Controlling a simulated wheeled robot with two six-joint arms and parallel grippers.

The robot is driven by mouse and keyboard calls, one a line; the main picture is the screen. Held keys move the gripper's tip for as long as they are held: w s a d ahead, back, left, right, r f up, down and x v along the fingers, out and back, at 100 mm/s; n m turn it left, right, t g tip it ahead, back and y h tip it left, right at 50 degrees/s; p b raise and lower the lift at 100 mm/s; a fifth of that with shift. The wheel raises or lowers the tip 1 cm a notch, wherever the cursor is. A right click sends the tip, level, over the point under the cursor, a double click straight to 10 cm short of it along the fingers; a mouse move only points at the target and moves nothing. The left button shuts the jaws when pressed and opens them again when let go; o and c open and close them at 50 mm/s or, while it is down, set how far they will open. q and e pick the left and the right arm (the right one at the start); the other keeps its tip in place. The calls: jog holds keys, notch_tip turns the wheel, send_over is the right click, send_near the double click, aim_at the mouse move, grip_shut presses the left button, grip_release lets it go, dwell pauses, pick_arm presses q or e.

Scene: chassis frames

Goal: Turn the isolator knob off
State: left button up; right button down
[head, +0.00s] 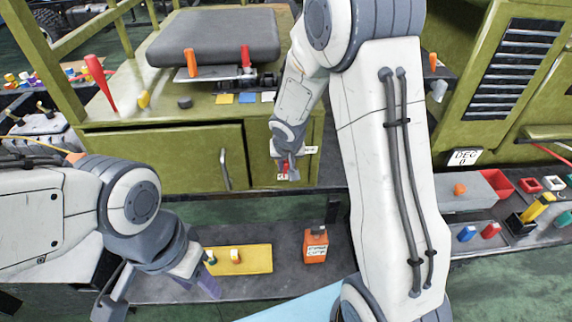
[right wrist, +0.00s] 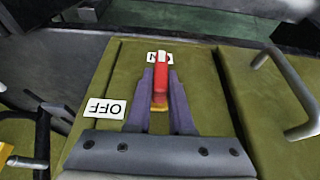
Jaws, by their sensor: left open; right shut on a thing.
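The red isolator knob (right wrist: 161,75) sits on the green cabinet front, with a yellow-orange part at its base. My right gripper (right wrist: 162,82) is shut on it, one purple finger on each side. The knob's tip points at a white label (right wrist: 166,57), which it partly covers; an N shows. A white OFF label (right wrist: 104,109) lies to the left, upside down in the right wrist view. In the head view the right gripper (head: 286,167) is at the cabinet front, and a bit of red shows there. My left gripper (head: 158,292) is open and empty at lower left.
A drawer handle (right wrist: 297,100) is beside the knob panel. Below, a shelf holds a yellow tray (head: 245,267) and an orange box (head: 315,246). A grey seat cushion (head: 215,38) and upright levers are above. Bins and small coloured parts stand at right.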

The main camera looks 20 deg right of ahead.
jog(key=shift+f+b, duration=0.1)
jog(key=shift+b, duration=0.3)
jog(key=shift+w+a+f+n+g+h+b, duration=0.1)
jog(key=shift+a+f+n+g+h+b, duration=0.45)
jog(key=shift+h+b, duration=2.1)
jog(key=shift+w+d+r+n+g+h+b, duration=0.2)
jog(key=shift+n+h+b, duration=0.7)
jog(key=shift+h+b, duration=1.8)
jog(key=shift+s+a+f+n+g+h+b, duration=0.1)
jog(key=shift+a+f+n+g+h+b, duration=0.5)
jog(key=shift+h+b, duration=2.05)
jog(key=shift+d+r+n+t+h, duration=0.25)
jog(key=shift+h, duration=0.25)
jog(key=c, duration=0.8)
grip_release()
